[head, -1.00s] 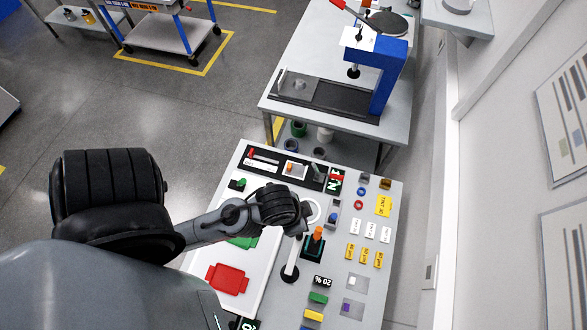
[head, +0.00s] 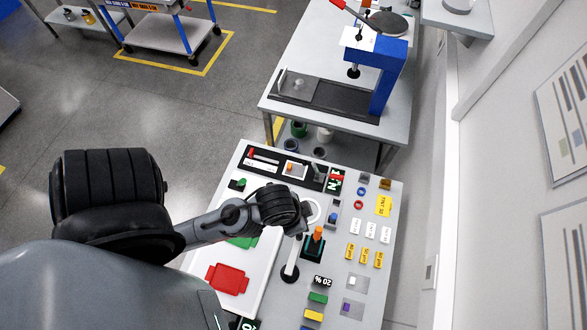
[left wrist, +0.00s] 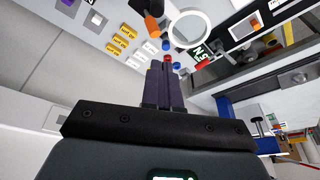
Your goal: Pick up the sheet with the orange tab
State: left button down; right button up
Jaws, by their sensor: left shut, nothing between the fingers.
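I cannot make out a sheet with an orange tab for certain in either view. Two small grey sheets lie near the right edge of the table: one bears a white piece (head: 356,282), the other a purple tab (head: 347,308). The purple one also shows in the left wrist view (left wrist: 95,19). My left gripper (head: 304,233) is above the middle of the table, beside an orange-topped stick (head: 318,236). Its fingers (left wrist: 165,66) are shut and empty. My left wrist hides part of the table. My right gripper is in neither view.
A ring lamp (head: 316,211) is close to my gripper. A red piece (head: 227,279) lies on the white panel. A blue press (head: 388,80) stands on the farther table.

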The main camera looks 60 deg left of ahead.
pick_arm(q)
jog(key=c, duration=1.8)
grip_release()
jog(key=shift+c, duration=0.2)
jog(key=o, duration=1)
jog(key=shift+o, duration=0.2)
jog(key=shift+a, duration=0.1)
